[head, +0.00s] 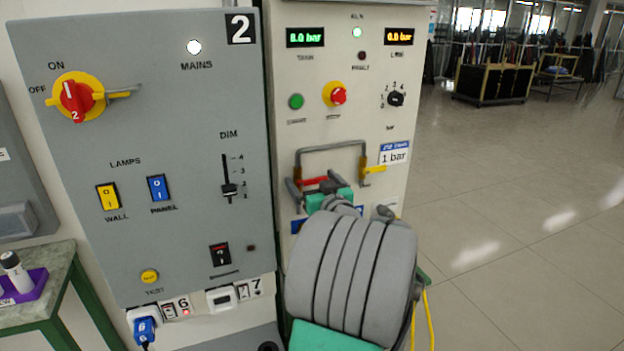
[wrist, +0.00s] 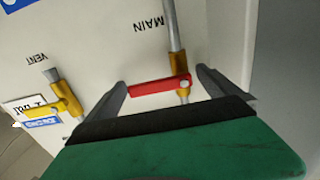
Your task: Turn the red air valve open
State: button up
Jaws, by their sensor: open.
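The red air valve lever (wrist: 155,88) lies crosswise to its pipe (wrist: 173,25), its brass body (wrist: 179,66) beside the "MAIN" label in the wrist view. In the head view the red lever (head: 313,181) shows low on the light panel, partly covered by my arm. My gripper (wrist: 162,78) is open, with one grey finger beyond each end of the lever. The lever is between the fingers; whether either touches it I cannot tell. In the head view my gripper (head: 320,184) is at the valve, its fingertips partly hidden.
A yellow vent valve (wrist: 40,108) sits close by; it also shows in the head view (head: 371,169), right of the red lever. A grey pipe (head: 332,146) arches above both. A grey switch panel (head: 120,130) stands left. Open floor (head: 520,230) lies right.

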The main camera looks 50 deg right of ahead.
jog(key=c, duration=2)
jog(key=shift+a, duration=0.15)
jog(key=shift+c, duration=0.4)
